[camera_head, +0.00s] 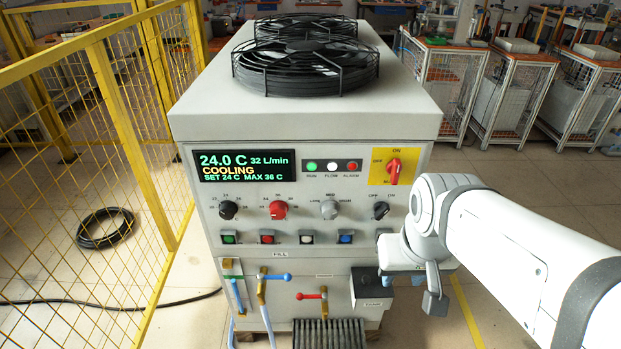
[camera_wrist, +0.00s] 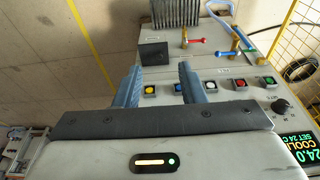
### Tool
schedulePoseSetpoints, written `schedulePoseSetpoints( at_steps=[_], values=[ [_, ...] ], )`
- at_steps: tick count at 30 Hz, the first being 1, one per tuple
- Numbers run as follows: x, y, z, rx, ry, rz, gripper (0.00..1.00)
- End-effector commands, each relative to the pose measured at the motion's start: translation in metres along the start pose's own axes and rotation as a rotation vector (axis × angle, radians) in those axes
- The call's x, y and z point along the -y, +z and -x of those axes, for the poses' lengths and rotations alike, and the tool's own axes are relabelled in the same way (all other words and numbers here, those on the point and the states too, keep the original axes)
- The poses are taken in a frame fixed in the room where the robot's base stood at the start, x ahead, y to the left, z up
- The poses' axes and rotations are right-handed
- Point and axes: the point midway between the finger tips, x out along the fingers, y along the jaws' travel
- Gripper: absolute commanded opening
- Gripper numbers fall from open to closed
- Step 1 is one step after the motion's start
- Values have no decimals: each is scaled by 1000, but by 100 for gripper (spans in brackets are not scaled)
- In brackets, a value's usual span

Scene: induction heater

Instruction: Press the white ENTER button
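The control panel carries a row of square push buttons on the front of the grey cabinet. A pale, whitish button (camera_head: 306,238) sits mid-row in the head view, between a red button (camera_head: 267,238) and a blue one (camera_head: 345,238). Its label is too small to read. The right end of the row is partly hidden by my arm. My gripper (camera_head: 432,292) is in front of the cabinet's lower right side, below the button row. In the wrist view its two fingers (camera_wrist: 158,84) stand apart with nothing between them, pointing towards the panel. I see no contact with a button.
Above the buttons are several knobs, a display (camera_head: 245,165) reading COOLING and a yellow-backed red switch (camera_head: 393,166). Valve handles (camera_head: 275,277) and a dark box (camera_head: 372,288) project below. A yellow mesh fence (camera_head: 90,170) stands left; floor is open to the right.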

Motion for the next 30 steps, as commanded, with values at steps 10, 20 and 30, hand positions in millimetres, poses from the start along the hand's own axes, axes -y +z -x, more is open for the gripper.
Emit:
schedulePoseSetpoints(
  at_steps=[10,20,30],
  values=[
    [0,0,0,0,0,0,33],
    [0,0,0,0,0,0,6],
    [0,0,0,0,0,0,0]
  ],
)
